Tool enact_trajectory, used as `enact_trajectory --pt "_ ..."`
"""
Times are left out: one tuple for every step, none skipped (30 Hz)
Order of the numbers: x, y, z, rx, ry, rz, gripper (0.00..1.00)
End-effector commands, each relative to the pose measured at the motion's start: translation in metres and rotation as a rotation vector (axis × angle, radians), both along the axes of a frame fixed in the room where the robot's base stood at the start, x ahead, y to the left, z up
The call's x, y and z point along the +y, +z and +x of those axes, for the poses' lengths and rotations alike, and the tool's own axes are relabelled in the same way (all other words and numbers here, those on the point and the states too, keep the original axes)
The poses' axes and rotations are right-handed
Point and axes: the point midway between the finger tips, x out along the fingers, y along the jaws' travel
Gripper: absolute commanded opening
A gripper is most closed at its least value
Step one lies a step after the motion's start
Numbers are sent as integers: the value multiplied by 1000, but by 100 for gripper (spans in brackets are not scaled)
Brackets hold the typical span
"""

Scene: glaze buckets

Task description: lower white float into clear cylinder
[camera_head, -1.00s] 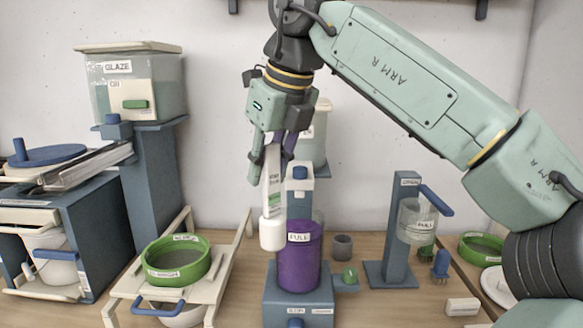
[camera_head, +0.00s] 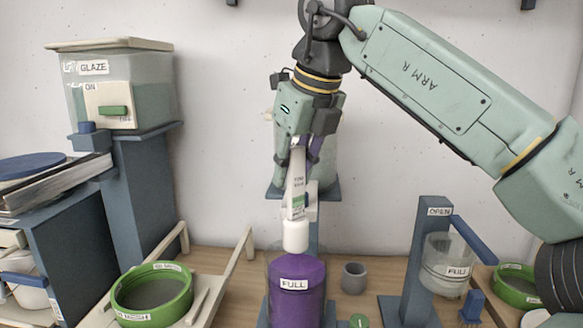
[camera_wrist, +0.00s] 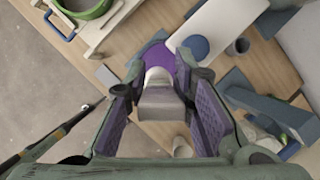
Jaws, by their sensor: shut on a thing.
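The white float (camera_head: 296,236) is a pale stem with a label and a thick white cylindrical end, hanging nearly upright. My gripper (camera_head: 303,160) is shut on its upper stem. The clear cylinder (camera_head: 297,296) below holds purple liquid and bears a FULL label. The float's white end is in line with the cylinder's mouth; I cannot tell whether it is just above or just inside the rim. In the wrist view the float (camera_wrist: 158,80) sits between my gripper's fingers (camera_wrist: 155,92), with the purple liquid (camera_wrist: 153,52) partly showing beyond it.
A pale blue-grey post stands right behind the cylinder. A grey cup (camera_head: 354,278) is to its right, then a stand with a clear FULL vessel (camera_head: 446,264). A green-rimmed sieve (camera_head: 152,294) is at left, beside the GLAZE tank (camera_head: 118,88) on its column.

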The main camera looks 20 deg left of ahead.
Motion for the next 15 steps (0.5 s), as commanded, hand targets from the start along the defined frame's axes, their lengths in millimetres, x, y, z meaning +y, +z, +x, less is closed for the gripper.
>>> enact_trajectory --pt "0 -2 0 0 0 0 0" --pt "0 -3 0 0 0 0 0" --pt "0 -5 0 0 0 -1 0" --pt "0 -7 0 0 0 -1 0" --pt "0 -9 0 0 0 -1 0" --pt "0 -12 0 0 1 -1 0" --pt "0 -14 0 0 1 -1 0" --pt "0 -16 0 0 0 -1 0" --pt "0 -19 0 0 0 0 0" --pt "0 -21 0 0 0 0 0" --pt "0 -23 0 0 0 0 0" --pt "0 -26 0 0 -1 0 0" --pt "0 -28 0 0 -1 0 0" --pt "-1 -30 0 0 -1 0 0" --pt "-1 -33 0 1 -1 -1 0"
